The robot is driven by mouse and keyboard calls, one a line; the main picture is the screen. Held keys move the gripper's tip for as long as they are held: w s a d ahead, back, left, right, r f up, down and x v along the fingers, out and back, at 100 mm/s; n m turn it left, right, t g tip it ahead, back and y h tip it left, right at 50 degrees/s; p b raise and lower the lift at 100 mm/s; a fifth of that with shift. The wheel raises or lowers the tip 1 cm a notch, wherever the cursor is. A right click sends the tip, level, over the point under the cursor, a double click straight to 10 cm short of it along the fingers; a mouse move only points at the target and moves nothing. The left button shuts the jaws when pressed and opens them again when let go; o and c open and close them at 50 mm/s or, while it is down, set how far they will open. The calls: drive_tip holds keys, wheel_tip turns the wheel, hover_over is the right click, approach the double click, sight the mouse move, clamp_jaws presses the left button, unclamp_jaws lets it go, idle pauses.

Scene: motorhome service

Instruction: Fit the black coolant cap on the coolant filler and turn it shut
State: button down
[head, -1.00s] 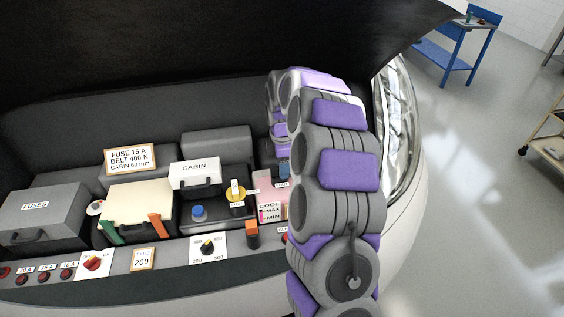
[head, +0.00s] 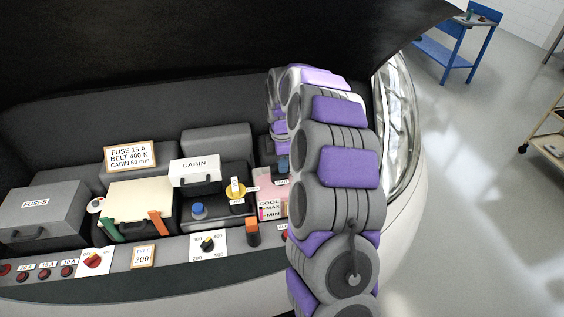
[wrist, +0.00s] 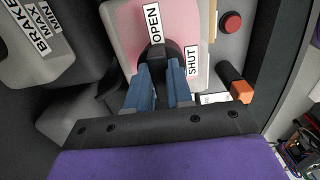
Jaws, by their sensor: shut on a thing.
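The pale pink coolant tank (wrist: 122,22) fills the top middle of the wrist view, with an OPEN label and a SHUT label on its top. It also shows in the head view (head: 268,184), left of my arm, above a COOL MAX/MIN label. My gripper (wrist: 161,70) has its two blue fingers shut on the black coolant cap (wrist: 160,50). The cap is at the tank's top, between the two labels. The filler is hidden beneath the cap, and I cannot tell how far the cap is seated. In the head view my arm mostly hides the gripper.
A brake fluid tank (wrist: 36,50) is left in the wrist view. An orange-ended handle (wrist: 240,91) and a red button (wrist: 231,22) are right of the tank. In the head view, the CABIN box (head: 194,172), yellow cap (head: 235,190) and blue cap (head: 198,209) stand left of the tank.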

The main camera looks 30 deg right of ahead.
idle(0.3)
drive_tip(key=m, duration=0.3)
drive_tip(key=shift+s+r+m+p, duration=0.1)
drive_tip(key=shift+m+p, duration=0.2)
drive_tip(key=shift+p, duration=0.1)
drive_tip(key=m, duration=0.3)
drive_tip(key=shift+s+a+m, duration=0.1)
drive_tip(key=shift+s+m, duration=0.05)
drive_tip(key=shift+m, duration=0.15)
drive_tip(key=m, duration=0.3)
drive_tip(key=m+p, duration=0.1)
drive_tip(key=m, duration=0.2)
drive_tip(key=shift+s+a+m+p, duration=0.2)
drive_tip(key=shift+m+p, duration=0.1)
drive_tip(key=shift+m, duration=0.1)
drive_tip(key=c, duration=0.9)
unclamp_jaws()
drive_tip(key=shift+c, duration=0.2)
